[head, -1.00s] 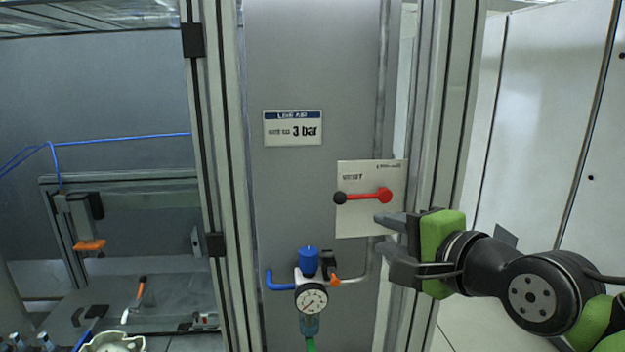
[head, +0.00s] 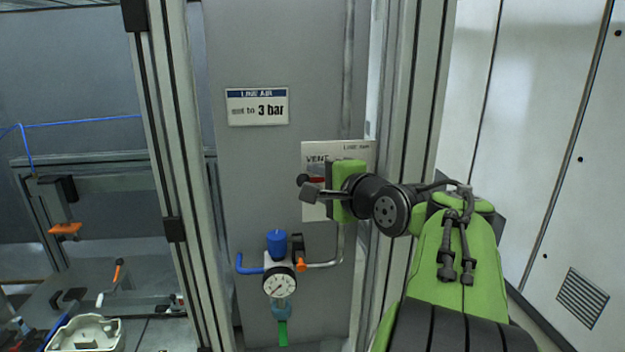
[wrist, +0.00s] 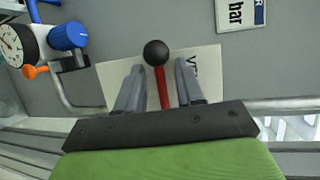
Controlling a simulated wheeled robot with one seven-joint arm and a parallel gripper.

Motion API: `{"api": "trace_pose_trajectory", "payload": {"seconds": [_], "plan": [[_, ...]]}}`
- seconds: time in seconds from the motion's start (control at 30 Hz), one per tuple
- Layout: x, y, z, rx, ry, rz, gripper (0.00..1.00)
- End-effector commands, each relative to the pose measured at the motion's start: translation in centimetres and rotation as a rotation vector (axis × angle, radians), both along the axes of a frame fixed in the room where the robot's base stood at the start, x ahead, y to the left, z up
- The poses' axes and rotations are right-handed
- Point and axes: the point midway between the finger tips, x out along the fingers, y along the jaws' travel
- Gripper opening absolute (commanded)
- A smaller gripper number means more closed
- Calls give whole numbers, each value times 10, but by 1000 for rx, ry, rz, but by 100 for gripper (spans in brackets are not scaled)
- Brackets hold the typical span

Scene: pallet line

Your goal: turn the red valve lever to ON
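The red valve lever (wrist: 160,88) has a black ball knob (wrist: 156,53) and is mounted on a white plate (head: 314,149). In the head view, the knob (head: 303,181) points left, near the plate's "VENT" lettering, and most of the red arm is hidden behind my gripper. My gripper (wrist: 159,68) is open in front of the plate. In the wrist view, its two grey fingers stand on either side of the red arm, with a visible gap on both sides. The knob lies just beyond the fingertips. I cannot make out an ON mark.
A regulator with a blue knob (head: 277,243) and a gauge (head: 279,284) sits below the plate, with a grey pipe (head: 336,249) beside it. A "3 bar" sign (head: 257,107) hangs above left. A metal frame post (head: 409,120) stands right of the plate.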

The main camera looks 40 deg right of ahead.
Motion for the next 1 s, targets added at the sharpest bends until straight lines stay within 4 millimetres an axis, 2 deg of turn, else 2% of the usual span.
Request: {"api": "trace_pose_trajectory", "payload": {"seconds": [0.1,0.37,0.6,1.0], "plan": [[12,-2,-2,0,-1,1,37],[14,-3,-2,0,-1,0,37],[14,-2,-2,0,0,1,2],[14,-1,-3,-3,2,4,0]]}}
